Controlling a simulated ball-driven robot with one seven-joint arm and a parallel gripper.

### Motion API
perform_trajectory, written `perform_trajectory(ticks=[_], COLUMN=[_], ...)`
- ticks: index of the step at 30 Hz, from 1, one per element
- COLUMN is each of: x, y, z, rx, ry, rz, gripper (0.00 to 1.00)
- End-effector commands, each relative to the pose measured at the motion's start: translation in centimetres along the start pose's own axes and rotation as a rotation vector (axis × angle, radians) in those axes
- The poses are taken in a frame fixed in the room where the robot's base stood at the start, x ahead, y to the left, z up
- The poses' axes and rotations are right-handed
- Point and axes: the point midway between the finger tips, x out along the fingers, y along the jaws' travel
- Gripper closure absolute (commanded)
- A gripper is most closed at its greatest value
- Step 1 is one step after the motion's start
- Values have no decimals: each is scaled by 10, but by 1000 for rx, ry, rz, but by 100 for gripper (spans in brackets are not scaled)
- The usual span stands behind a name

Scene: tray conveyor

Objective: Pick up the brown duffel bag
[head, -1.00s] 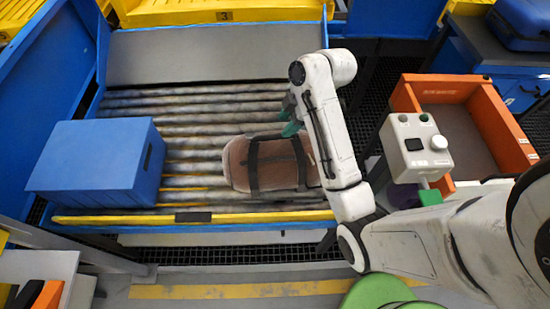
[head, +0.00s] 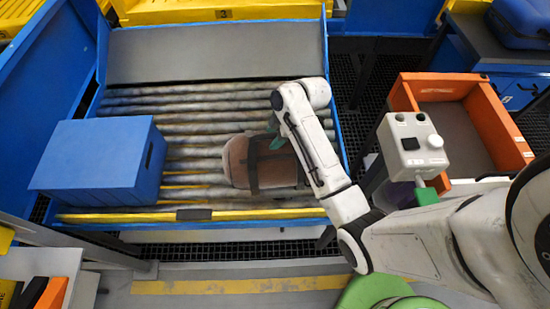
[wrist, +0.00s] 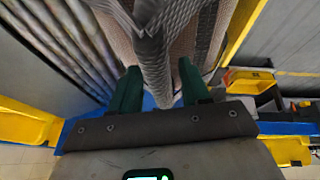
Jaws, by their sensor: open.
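The brown duffel bag (head: 237,162) lies on the roller conveyor (head: 200,112) near its front edge, with dark straps across it. My arm hides its right part in the head view. My gripper (head: 275,133) is at the bag's far side, above the strap area. In the wrist view my open gripper (wrist: 157,88) has one green finger on each side of a grey strap (wrist: 153,62). The bag's body (wrist: 184,45) shows behind the strap. I cannot tell whether the fingers touch the strap.
A blue box (head: 95,160) stands on the conveyor to the left of the bag. A yellow rail (head: 190,215) runs along the conveyor's front. A grey control box (head: 412,145) and an orange bin (head: 492,107) stand to the right. The rollers behind the bag are clear.

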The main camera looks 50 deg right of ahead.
Motion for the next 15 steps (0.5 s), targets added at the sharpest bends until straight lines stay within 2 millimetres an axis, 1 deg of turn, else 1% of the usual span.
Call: perform_trajectory(ticks=[15], x=[4], y=[-1], z=[2], rx=[1], ry=[0], rz=[-1], gripper=[54])
